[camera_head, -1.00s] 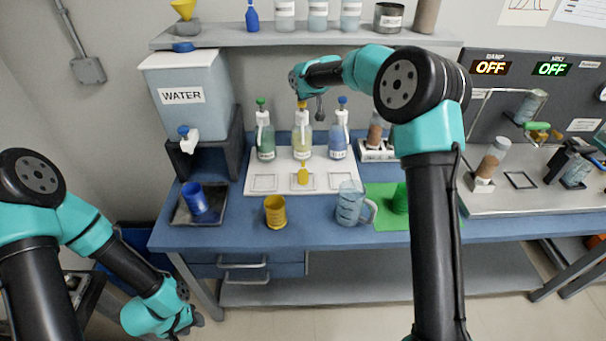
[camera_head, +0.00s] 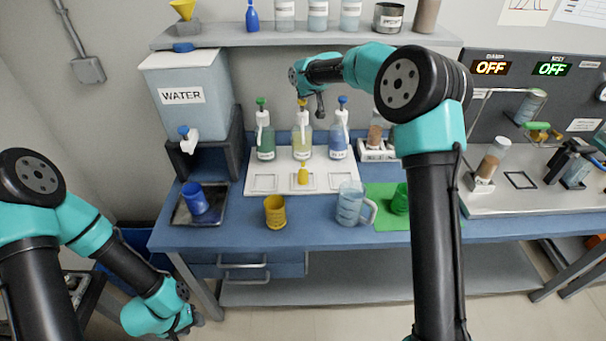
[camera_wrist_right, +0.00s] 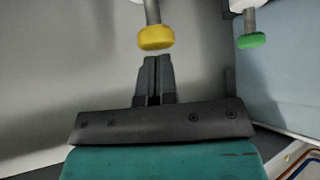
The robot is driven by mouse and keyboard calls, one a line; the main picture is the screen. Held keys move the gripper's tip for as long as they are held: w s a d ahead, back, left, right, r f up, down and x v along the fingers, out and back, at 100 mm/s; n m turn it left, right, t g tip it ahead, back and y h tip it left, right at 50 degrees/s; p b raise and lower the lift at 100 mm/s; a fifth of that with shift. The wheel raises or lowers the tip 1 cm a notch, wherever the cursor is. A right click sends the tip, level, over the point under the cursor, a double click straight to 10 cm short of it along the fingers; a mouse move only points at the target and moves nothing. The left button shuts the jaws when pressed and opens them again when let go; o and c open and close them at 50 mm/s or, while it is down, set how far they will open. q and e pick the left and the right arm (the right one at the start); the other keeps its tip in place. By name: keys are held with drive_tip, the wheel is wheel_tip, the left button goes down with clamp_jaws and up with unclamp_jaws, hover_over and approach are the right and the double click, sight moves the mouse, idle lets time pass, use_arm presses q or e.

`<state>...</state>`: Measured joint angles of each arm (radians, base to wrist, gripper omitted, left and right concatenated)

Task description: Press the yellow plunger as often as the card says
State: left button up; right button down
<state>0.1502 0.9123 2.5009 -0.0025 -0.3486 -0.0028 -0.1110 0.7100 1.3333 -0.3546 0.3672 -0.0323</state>
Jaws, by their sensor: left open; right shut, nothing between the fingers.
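The yellow plunger (camera_head: 303,102) tops the middle bottle (camera_head: 302,143), which holds yellowish liquid, on a white tray (camera_head: 336,182). In the right wrist view, the plunger's yellow head (camera_wrist_right: 156,38) lies just beyond the tips of my right gripper (camera_wrist_right: 154,60), with a narrow gap seeming to show between. The right gripper is shut and empty. A small yellow thing (camera_head: 303,175) is on the tray in front of that bottle. My left gripper (camera_head: 190,322) is open, low at the left, away from the bottles. I cannot make out a card with a count.
Green-plunger (camera_head: 265,140) and blue-plunger (camera_head: 339,142) bottles flank the middle one. A yellow cup (camera_head: 275,211), a clear jug (camera_head: 350,203) and a green cup (camera_head: 400,199) stand in front. The water tank (camera_head: 190,100) is at left, a shelf (camera_head: 300,38) above.

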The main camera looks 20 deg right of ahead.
drive_tip(key=shift+r, duration=0.85)
drive_tip(key=shift+f, duration=1.8)
drive_tip(key=shift+r, duration=1.8)
